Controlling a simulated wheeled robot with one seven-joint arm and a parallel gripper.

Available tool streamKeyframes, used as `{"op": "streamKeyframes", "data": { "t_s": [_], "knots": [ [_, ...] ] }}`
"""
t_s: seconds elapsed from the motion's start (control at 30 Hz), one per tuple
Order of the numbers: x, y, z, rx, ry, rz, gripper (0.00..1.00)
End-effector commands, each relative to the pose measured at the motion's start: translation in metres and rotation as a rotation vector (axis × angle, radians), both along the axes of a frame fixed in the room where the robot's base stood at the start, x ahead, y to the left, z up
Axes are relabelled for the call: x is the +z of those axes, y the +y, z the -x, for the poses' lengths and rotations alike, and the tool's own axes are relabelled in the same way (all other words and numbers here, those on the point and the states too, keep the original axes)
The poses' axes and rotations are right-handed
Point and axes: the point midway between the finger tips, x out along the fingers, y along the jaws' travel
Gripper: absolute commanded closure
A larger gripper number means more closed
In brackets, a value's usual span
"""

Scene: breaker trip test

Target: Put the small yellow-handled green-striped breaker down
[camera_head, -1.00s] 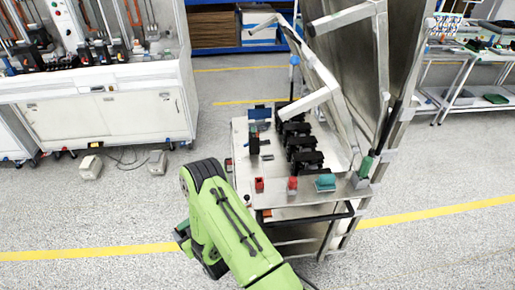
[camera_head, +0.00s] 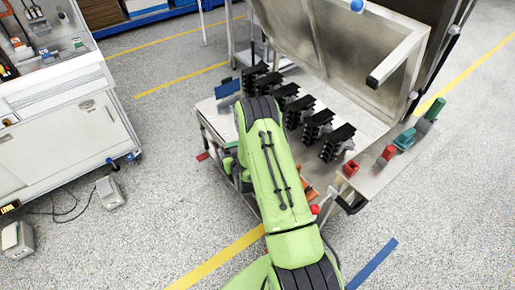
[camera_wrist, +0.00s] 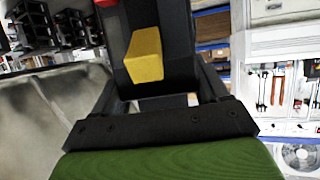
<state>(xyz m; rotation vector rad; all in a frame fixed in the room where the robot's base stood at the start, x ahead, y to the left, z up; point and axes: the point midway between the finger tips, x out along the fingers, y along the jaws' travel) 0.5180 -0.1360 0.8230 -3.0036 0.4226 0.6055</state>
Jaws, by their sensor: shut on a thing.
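In the wrist view, my gripper (camera_wrist: 163,88) is shut on a dark breaker (camera_wrist: 178,22) with a yellow handle (camera_wrist: 145,56). No green stripe on it can be made out. In the head view, my green arm reaches toward the left end of the metal cart (camera_head: 345,98), and its own links hide the gripper and the held breaker. I cannot tell whether the breaker touches any surface.
Several black breaker units (camera_head: 318,124) stand in a row on the cart. A tilted metal panel (camera_head: 335,50) rises behind them. Red (camera_head: 350,168) and teal (camera_head: 405,138) parts sit at the cart's right edge.

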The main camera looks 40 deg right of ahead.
Motion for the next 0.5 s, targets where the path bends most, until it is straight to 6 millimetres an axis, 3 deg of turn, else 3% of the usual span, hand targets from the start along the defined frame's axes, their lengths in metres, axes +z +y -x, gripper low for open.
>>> {"op": "streamKeyframes", "data": {
  "t_s": [0.03,0.07,0.3,0.4,0.5],
  "knots": [
    [-0.02,-0.03,-0.006,-0.041,-0.012,0.007,1.0],
    [-0.024,-0.045,-0.009,-0.056,-0.011,0.009,1.0],
    [-0.034,-0.157,-0.016,-0.116,-0.015,0.013,1.0],
    [-0.029,-0.189,-0.012,-0.107,-0.012,0.012,1.0],
    [-0.023,-0.206,-0.007,-0.095,-0.011,0.009,1.0]
  ]
}}
